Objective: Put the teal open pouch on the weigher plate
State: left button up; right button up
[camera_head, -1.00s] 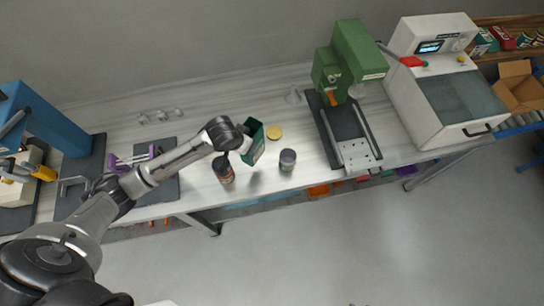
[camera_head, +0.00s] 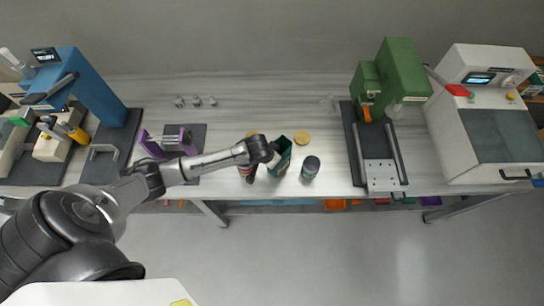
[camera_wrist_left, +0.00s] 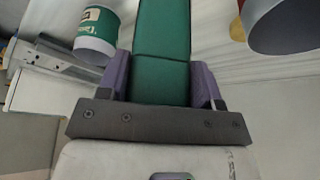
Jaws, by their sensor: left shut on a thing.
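The teal open pouch (camera_head: 281,155) is dark green with an open top, over the middle of the bench in the head view. My left gripper (camera_head: 272,156) is shut on it. In the left wrist view the pouch (camera_wrist_left: 162,50) stands between the two purple fingers (camera_wrist_left: 162,88). Whether its base touches the bench is hidden. A bare metal plate with holes (camera_head: 381,175) lies in front of the green machine (camera_head: 390,80), to the right of the pouch; I cannot tell whether it is the weigher plate. My right gripper is not in view.
A grey-lidded jar (camera_head: 311,166) stands close right of the pouch, with a yellow disc (camera_head: 302,138) behind. A dark bottle (camera_head: 247,172) is close left. A purple fixture (camera_head: 166,141) and blue machine (camera_head: 88,85) stand farther left, a white machine (camera_head: 492,120) at right.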

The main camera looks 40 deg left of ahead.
pick_arm(q)
jog(key=shift+f, duration=0.1)
jog(key=o, duration=0.7)
jog(key=shift+o, duration=0.2)
jog(key=v, duration=1.2)
jog(key=s+d+f+m+h, duration=0.1)
jog(key=s+d, duration=0.7)
jog(key=s, duration=0.1)
jog(key=shift+s+f+m, duration=0.15)
jog(key=shift+s+m, duration=0.2)
jog(key=shift+m, duration=0.05)
jog(key=shift+o, duration=0.4)
jog(key=s+d+r, duration=0.1)
jog(key=s, duration=0.9)
jog(key=shift+s+r+g+y, duration=0.15)
jog(key=shift+r+g+y, duration=0.15)
jog(key=shift+r+g, duration=0.1)
jog(key=shift+s, duration=0.25)
